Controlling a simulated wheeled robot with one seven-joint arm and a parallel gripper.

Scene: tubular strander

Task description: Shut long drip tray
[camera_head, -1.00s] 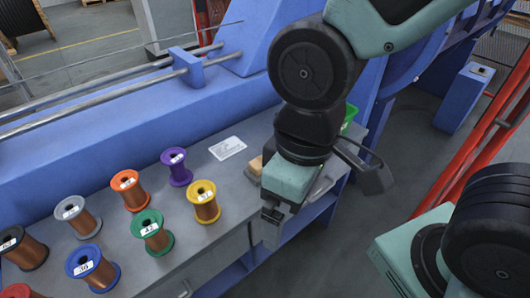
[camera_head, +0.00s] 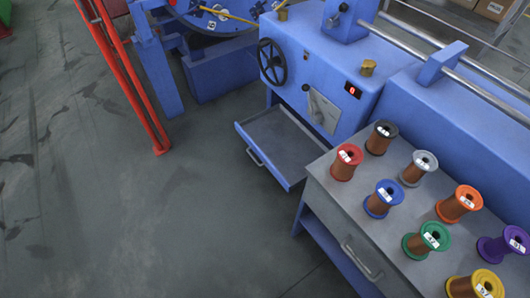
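A long shallow tray (camera_head: 286,140) with a blue rim and a bare grey inside sticks out from the lower front of the blue machine. It stands pulled open, low above the floor. A bar handle (camera_head: 255,157) is on its front face, at the left end in the picture. The tray looks empty. My gripper and arm are out of view.
A grey bench (camera_head: 323,180) with several coloured wire spools stands close to the tray's right. A handwheel (camera_head: 272,62) and a lever plate (camera_head: 323,111) are on the blue machine (camera_head: 330,60) above it. Red rails (camera_head: 128,85) stand at upper left. The floor left of the tray is clear.

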